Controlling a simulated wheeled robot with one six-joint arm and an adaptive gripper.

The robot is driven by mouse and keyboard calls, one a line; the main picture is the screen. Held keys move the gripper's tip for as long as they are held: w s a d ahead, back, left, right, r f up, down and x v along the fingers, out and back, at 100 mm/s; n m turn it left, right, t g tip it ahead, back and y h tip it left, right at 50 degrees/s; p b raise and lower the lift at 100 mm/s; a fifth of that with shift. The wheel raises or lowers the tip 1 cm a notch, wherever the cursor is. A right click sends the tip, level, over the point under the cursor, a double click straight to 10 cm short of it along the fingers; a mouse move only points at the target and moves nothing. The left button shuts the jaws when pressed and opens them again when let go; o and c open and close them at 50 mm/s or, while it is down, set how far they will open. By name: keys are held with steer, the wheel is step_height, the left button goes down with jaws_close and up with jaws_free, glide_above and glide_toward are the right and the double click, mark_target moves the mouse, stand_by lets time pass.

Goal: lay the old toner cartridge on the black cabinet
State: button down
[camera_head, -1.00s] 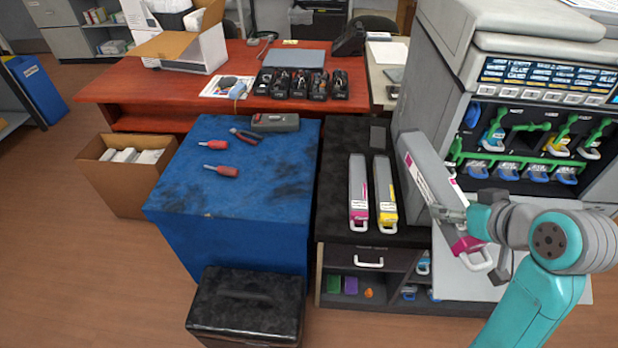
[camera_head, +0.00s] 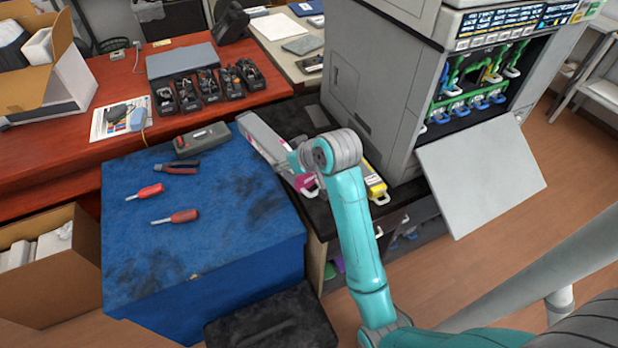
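The old toner cartridge (camera_head: 262,140), long and grey with a magenta end, is at my gripper (camera_head: 297,160), over the left part of the black cabinet (camera_head: 318,217). Its far end reaches past the cabinet's left edge in the picture, beside the blue cabinet. My gripper is shut on it, though my wrist hides most of the fingers. I cannot tell whether the cartridge touches the cabinet top. A yellow-ended cartridge (camera_head: 376,186) lies on the cabinet to the right, partly behind my arm. The other magenta-ended cartridge is hidden.
A black box (camera_head: 270,322) is on the floor in front.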

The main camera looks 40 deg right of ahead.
steer(key=s+d+f+m+g+h, duration=0.1)
steer(key=d+f, duration=0.3)
steer(key=f, duration=0.2)
steer(key=s+d+f+m+h, duration=0.1)
steer(key=d+f+m, duration=0.1)
steer(key=d+f, duration=0.3)
glide_above(316, 201)
steer(key=shift+w+d+f, duration=0.1)
steer(key=shift+d+f, duration=0.05)
steer(key=shift+f, duration=3.45)
steer(key=shift+f, duration=0.5)
steer(key=shift+c, duration=1.1)
jaws_free()
steer(key=shift+f, duration=0.1)
steer(key=v, duration=1.2)
